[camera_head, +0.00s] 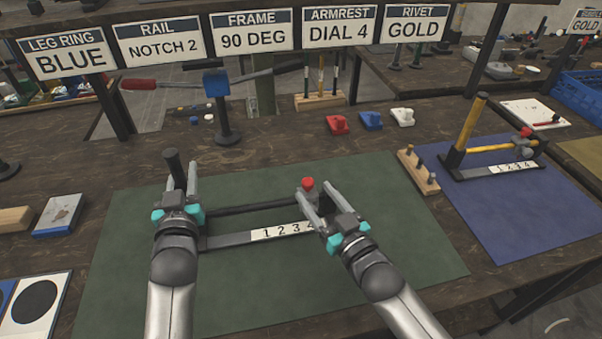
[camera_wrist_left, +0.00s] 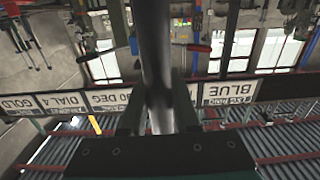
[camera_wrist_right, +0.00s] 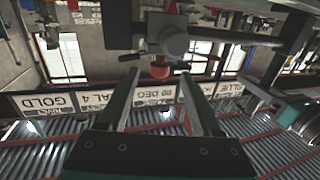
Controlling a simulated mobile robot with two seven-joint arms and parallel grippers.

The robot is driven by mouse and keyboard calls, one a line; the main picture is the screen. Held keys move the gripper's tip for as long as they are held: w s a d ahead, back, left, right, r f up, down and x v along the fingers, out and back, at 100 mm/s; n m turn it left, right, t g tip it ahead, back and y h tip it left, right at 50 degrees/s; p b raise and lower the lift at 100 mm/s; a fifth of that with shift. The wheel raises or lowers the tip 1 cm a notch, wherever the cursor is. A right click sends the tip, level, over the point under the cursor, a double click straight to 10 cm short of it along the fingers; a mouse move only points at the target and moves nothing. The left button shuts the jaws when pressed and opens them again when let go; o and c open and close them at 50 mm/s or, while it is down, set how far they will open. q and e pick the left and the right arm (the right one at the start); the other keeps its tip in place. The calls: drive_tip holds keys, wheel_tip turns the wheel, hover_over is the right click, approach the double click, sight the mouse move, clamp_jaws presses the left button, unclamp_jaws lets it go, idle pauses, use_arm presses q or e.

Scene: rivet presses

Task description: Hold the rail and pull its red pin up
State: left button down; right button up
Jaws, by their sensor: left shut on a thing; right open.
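The rail is a dark bar (camera_head: 250,208) with a numbered 1-to-4 strip (camera_head: 283,231), lying on the green mat (camera_head: 120,260). A thick dark post (camera_head: 173,163) stands at its left end. My left gripper (camera_head: 181,178) is shut on that post, which runs between its fingers in the left wrist view (camera_wrist_left: 156,60). The red pin (camera_head: 308,184) sits on the slider at the rail's right end, near the strip's 4. My right gripper (camera_head: 317,190) is open beside the pin. In the right wrist view the red pin (camera_wrist_right: 160,70) shows just beyond the open fingertips, with nothing between them.
A blue mat (camera_head: 520,215) on the right carries a similar assembly with a yellow bar (camera_head: 487,149). A wooden peg block (camera_head: 418,172) stands between the mats. Red, blue and white small parts (camera_head: 371,121) lie behind. A sign above the bench reads RAIL NOTCH 2 (camera_head: 160,41).

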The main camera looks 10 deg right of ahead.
sight(305, 179)
drive_tip(key=x, duration=0.7)
drive_tip(key=shift+w+a, duration=0.1)
drive_tip(key=shift+w, duration=0.2)
clamp_jaws()
idle(1.2)
